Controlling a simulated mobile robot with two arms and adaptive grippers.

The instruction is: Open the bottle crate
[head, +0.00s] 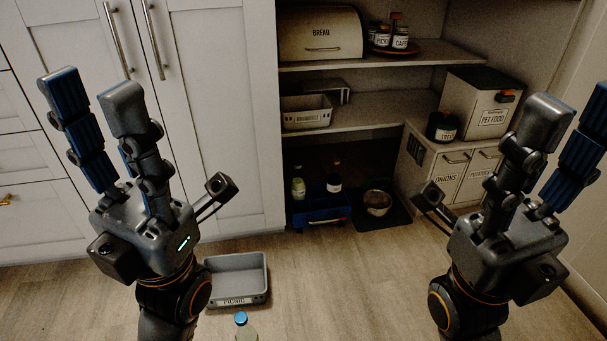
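The bottle crate (321,214) is a dark blue box on the floor of the low shelf bay, with a pale handle-like bar along its front. A pale green bottle (298,188) and a dark bottle with a white label (334,180) stand upright at it; their lower parts are hidden. I cannot tell how its front or lid opens. My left gripper (157,140) is raised at the left with fingers spread, empty and apart from the crate. My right gripper (493,150) is raised at the right, also spread and empty.
A grey picnic bin (238,279) and a blue-capped bottle (241,325) are on the floor in front. A bowl (377,202) on a dark mat stands right of the crate. Drawers labelled onions (446,176) are further right. White cabinet doors (228,90) flank the left.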

